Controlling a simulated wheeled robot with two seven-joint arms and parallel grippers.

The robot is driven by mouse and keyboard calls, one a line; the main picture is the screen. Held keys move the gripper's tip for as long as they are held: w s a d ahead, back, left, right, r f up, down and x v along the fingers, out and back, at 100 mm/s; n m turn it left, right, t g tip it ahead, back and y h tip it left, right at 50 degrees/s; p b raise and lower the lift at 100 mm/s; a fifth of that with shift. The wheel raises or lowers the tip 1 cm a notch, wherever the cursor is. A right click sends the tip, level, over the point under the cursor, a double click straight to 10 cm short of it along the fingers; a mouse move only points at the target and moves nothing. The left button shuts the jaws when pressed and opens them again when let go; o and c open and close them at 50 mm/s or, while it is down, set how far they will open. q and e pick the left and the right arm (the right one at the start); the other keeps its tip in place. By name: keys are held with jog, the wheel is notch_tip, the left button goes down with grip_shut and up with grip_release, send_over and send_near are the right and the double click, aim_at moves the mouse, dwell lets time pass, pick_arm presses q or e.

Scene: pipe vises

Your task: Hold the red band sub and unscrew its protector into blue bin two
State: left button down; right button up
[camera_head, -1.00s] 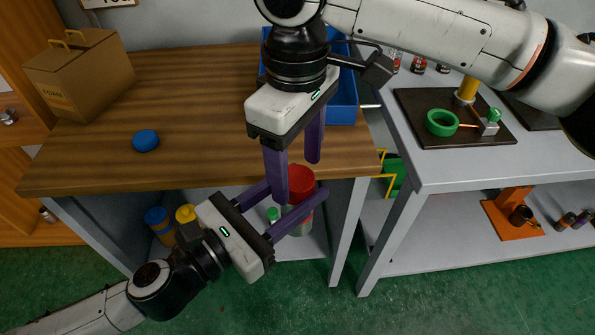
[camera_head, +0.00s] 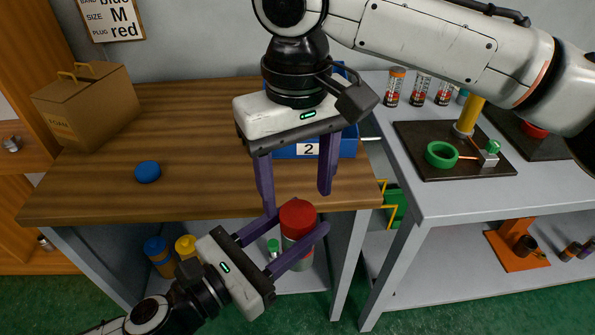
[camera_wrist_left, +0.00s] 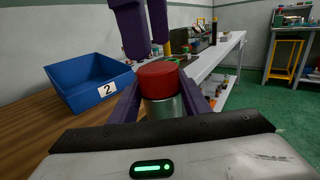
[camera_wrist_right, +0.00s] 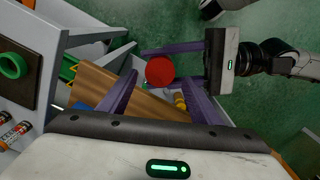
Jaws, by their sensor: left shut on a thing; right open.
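The sub is a silver cylinder (camera_head: 298,252) with a round red protector (camera_head: 298,213) on top. It stands upright in my left gripper (camera_head: 302,226), in front of the wooden bench's edge. In the left wrist view the purple fingers close around the silver body (camera_wrist_left: 165,109), below the red protector (camera_wrist_left: 158,79). Any red band is hidden. My right gripper (camera_head: 297,202) is open and empty, fingers down, just above the protector. In the right wrist view the protector (camera_wrist_right: 160,71) shows beyond the open fingers. Blue bin two (camera_head: 343,147), labelled 2, is partly hidden behind my right gripper; it shows whole in the left wrist view (camera_wrist_left: 68,95).
On the wooden bench (camera_head: 205,180) are a cardboard box (camera_head: 85,115) and a blue disc (camera_head: 147,171). The grey table (camera_head: 445,205) on the right bears a vise with a green ring (camera_head: 442,154) and several canisters. A sign (camera_head: 112,18) hangs at the back wall.

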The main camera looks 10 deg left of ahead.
aim_at(298, 212)
jog(key=shift+f, duration=2.65)
jog(key=c, duration=1.1)
jog(key=n, duration=0.6)
jog(key=o, duration=1.2)
